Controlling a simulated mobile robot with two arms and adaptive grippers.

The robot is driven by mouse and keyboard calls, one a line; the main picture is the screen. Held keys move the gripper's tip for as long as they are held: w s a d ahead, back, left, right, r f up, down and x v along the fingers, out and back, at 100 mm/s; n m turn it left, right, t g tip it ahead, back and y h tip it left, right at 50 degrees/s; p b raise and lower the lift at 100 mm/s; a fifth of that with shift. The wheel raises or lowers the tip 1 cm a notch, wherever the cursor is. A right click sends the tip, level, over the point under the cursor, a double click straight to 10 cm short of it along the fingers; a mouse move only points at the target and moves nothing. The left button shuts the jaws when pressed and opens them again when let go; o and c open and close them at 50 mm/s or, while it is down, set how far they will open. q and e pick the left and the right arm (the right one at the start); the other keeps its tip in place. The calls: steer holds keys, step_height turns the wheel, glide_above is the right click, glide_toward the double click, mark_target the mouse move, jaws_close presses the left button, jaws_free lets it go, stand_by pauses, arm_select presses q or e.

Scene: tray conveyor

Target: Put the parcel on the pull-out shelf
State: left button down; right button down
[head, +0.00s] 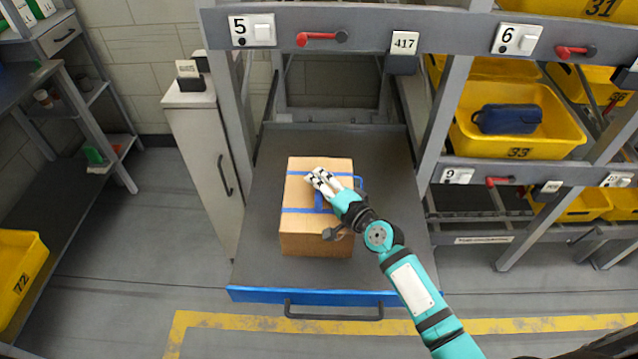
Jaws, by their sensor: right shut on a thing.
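The parcel (305,240) is a brown cardboard box with blue straps and a blue handle on top. It sits on the grey pull-out shelf (265,200), near its middle, and appears to rest on its surface. The shelf is drawn out below the number 5 sign and has a blue front edge with a dark handle. My right gripper (318,180) is over the top of the parcel, shut on its blue handle; my fingers and wrist partly hide the handle. My left gripper is not in view.
A grey cabinet (203,150) stands left of the shelf. Rack posts and yellow trays (540,148) are on the right, one holding a blue pouch (506,119). Another yellow tray (15,270) is at the far left. The shelf surface around the parcel is clear.

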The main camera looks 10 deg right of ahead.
steer(key=shift+r, duration=0.15)
steer(key=c, duration=1.4)
jaws_free()
steer(key=shift+o, duration=0.2)
steer(key=shift+s, duration=0.15)
steer(key=b+v, duration=0.1)
steer(key=v, duration=1.1)
steer(key=shift+f, duration=0.2)
